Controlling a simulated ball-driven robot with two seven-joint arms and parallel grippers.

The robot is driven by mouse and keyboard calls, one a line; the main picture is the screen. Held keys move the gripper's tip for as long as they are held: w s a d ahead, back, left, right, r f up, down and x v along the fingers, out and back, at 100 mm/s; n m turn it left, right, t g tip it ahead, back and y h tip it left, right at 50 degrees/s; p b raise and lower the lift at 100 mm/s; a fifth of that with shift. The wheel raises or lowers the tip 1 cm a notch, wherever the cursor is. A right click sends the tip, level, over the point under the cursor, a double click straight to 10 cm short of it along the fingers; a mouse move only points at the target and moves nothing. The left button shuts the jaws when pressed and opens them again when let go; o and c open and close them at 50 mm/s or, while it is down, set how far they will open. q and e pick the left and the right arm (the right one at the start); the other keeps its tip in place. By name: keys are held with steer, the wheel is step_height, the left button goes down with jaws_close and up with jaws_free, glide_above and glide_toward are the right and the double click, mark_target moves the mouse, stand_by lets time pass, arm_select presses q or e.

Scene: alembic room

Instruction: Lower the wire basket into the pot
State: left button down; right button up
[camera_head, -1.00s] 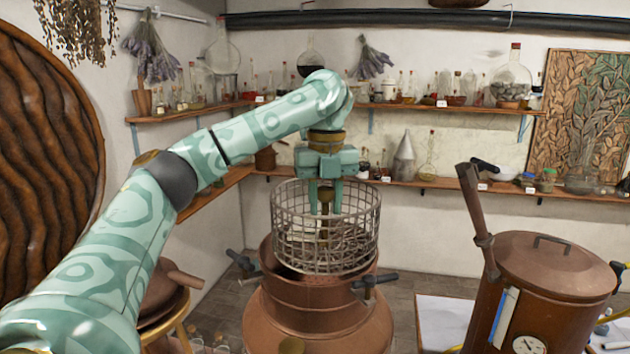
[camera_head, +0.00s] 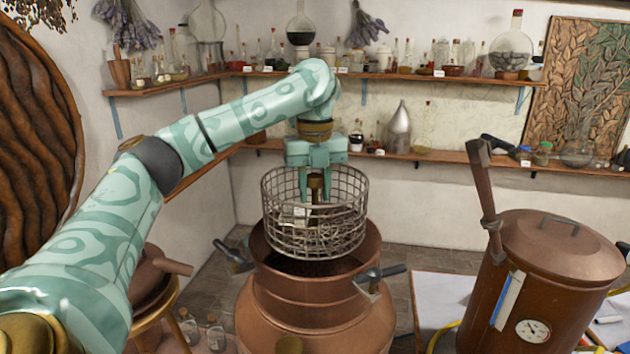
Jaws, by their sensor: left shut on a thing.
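The round wire basket (camera_head: 315,240) hangs upright above the open mouth of the copper pot (camera_head: 315,318). The basket's lower edge overlaps the pot's mouth in the picture, and the dark inside of the pot shows below it. I cannot tell whether the bottom is inside the rim. My left gripper (camera_head: 317,190) points down into the basket from above, shut on its central post. The basket hides part of the pot's back rim. My right gripper is not in view.
Clamp handles stick out from the pot's neck at left (camera_head: 232,255) and right (camera_head: 380,276). A copper vessel with a gauge (camera_head: 550,270) and an upright arm stands at right. Shelves of bottles (camera_head: 400,152) line the back wall.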

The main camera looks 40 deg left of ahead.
arm_select(q)
steer(key=shift+a, duration=0.1)
steer(key=shift+s+d+r, duration=0.15)
steer(key=shift+s+d, duration=0.05)
steer(key=shift+d, duration=0.1)
steer(key=shift+w+a, duration=0.2)
steer(key=shift+a, duration=0.05)
steer(key=shift+d, duration=0.1)
steer(key=shift+s+f, duration=0.1)
steer(key=shift+f, duration=0.2)
steer(key=shift+d+f+b, duration=0.1)
steer(key=shift+f+b, duration=0.5)
steer(key=shift+f, duration=3.3)
